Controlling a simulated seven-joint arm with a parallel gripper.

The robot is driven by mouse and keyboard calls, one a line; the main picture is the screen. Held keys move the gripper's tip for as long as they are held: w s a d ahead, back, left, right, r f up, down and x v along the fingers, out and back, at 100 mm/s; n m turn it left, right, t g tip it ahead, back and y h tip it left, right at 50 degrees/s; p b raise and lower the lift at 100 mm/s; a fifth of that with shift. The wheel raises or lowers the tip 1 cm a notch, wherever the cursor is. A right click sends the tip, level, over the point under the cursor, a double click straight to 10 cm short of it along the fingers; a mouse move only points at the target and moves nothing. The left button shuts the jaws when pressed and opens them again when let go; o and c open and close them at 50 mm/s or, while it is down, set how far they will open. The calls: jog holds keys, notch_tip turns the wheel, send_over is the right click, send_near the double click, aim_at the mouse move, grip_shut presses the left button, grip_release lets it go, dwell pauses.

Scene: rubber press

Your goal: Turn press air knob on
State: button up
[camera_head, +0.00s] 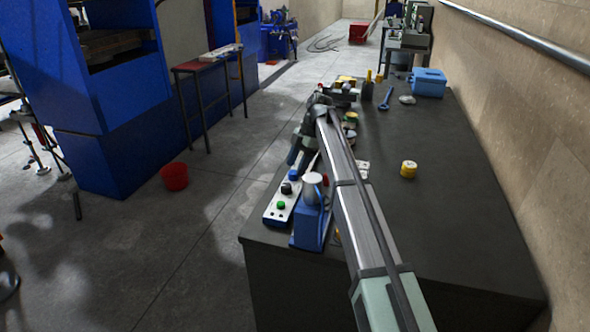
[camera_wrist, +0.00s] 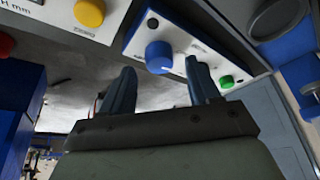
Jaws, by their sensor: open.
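A blue knob (camera_wrist: 158,57) on a white control panel (camera_wrist: 192,48) shows in the wrist view between my gripper's (camera_wrist: 160,66) two fingertips. The fingers are apart, one on each side of the knob, with nothing gripped. I cannot tell whether they touch it or how deep they reach. The knob carries a white pointer mark near its lower edge. In the head view the blue knob (camera_head: 293,175) is at the far end of the white panel (camera_head: 271,214), just below my gripper (camera_head: 300,156). No label on the panel is readable as press air.
A green button (camera_wrist: 226,81) lies close to the right finger. A second panel with a yellow button (camera_wrist: 89,12) and a red one (camera_wrist: 5,44) is at upper left. In the head view a blue device (camera_head: 309,228) stands beside the panel on the dark table (camera_head: 470,230).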

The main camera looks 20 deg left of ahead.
aim_at(293, 175)
jog(key=shift+x, duration=1.15)
jog(key=c, duration=1)
jog(key=m+t+y, duration=0.1)
jog(key=m, duration=0.3)
jog(key=shift+s+d, duration=0.1)
jog(key=shift+s, duration=0.05)
jog(key=shift+m+t, duration=0.8)
jog(key=shift+m, duration=0.8)
